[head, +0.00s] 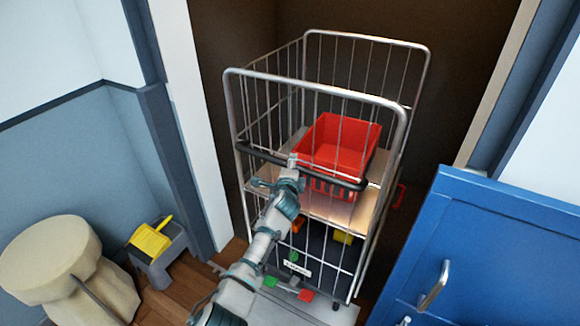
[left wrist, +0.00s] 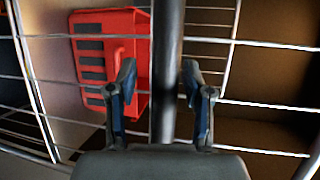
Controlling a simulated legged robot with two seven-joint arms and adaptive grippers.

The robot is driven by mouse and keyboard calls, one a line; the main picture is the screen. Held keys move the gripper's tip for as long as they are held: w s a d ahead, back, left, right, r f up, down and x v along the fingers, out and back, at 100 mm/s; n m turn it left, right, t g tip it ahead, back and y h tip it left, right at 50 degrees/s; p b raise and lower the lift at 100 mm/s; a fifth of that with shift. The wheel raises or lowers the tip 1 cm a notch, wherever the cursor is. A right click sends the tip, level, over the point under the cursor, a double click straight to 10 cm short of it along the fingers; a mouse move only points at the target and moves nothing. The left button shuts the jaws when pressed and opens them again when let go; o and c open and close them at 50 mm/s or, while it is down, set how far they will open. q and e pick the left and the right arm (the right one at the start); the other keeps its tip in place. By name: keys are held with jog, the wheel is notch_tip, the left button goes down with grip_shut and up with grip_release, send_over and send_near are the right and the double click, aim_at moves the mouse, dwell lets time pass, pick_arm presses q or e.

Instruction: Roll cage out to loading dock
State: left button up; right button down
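The wire roll cage (head: 231,100) stands in a dark doorway, with a dark handle bar (head: 335,180) across its near side. My left gripper (head: 292,163) is at the middle of this bar. In the left wrist view the handle bar (left wrist: 168,50) runs upright between the two fingers of my left gripper (left wrist: 162,92). The fingers are apart, with a gap visible on the left side of the bar. I cannot tell how deep the bar sits between them. My right gripper is not in view.
A red basket (head: 340,148) sits on the cage's shelf (head: 335,211); several small coloured items lie lower down. A blue cabinet (head: 500,240) stands close on the right. A grey bin with a yellow item (head: 150,241) and a beige stool-like object (head: 50,255) stand left. Door frames flank the cage.

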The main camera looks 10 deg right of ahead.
pick_arm(q)
jog(key=shift+r, duration=0.1)
jog(key=shift+s+a, duration=0.2)
jog(key=shift+a, duration=0.2)
jog(key=v, duration=1.1)
jog(key=shift+s+d, duration=0.25)
jog(key=shift+d, duration=0.1)
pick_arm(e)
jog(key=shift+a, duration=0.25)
pick_arm(q)
jog(key=shift+d, duration=0.15)
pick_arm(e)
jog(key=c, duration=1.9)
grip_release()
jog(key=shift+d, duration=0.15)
